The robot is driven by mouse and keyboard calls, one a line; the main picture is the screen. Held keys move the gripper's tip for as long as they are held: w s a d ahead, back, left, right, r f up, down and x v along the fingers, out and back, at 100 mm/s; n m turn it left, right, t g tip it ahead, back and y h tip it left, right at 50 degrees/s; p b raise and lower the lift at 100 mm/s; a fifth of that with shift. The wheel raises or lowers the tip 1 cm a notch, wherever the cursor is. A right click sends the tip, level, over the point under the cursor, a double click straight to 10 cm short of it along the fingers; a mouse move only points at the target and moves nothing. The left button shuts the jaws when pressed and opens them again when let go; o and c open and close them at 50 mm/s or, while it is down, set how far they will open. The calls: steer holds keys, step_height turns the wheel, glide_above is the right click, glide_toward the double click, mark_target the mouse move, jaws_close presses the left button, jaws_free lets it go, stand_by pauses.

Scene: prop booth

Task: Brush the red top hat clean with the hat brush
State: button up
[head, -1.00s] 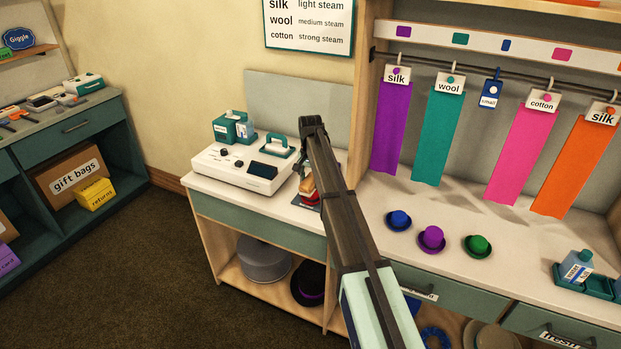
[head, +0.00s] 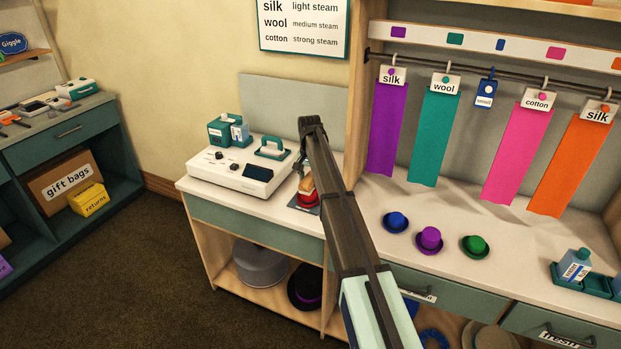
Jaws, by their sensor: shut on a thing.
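The red top hat (head: 308,200) sits on a dark mat on the counter, to the right of the white steamer. My arm hides its right part. The hat brush (head: 306,185), a tan piece, is directly above the hat. My gripper (head: 303,172) is mostly behind my arm and is shut on the brush. The brush is very close to the hat's top; I cannot tell whether its bristles touch it.
The white steamer (head: 239,172) stands close on the left, with a teal caddy (head: 220,131) behind it. Small blue (head: 396,222), purple (head: 429,239) and green (head: 474,246) hats stand to the right. Cloth swatches hang from a rail above the right counter.

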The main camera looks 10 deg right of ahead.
mark_target(306, 185)
steer(key=s, duration=0.1)
steer(key=s+a, duration=0.1)
steer(key=s, duration=0.1)
steer(key=shift+s+a, duration=0.3)
steer(key=shift+a, duration=0.1)
step_height(306, 185, up, 4)
steer(key=shift+w+r+p, duration=0.1)
steer(key=shift+w+p, duration=0.05)
steer(key=shift+p, duration=0.95)
steer(key=shift+r+p, duration=1)
steer(key=shift+r, duration=0.95)
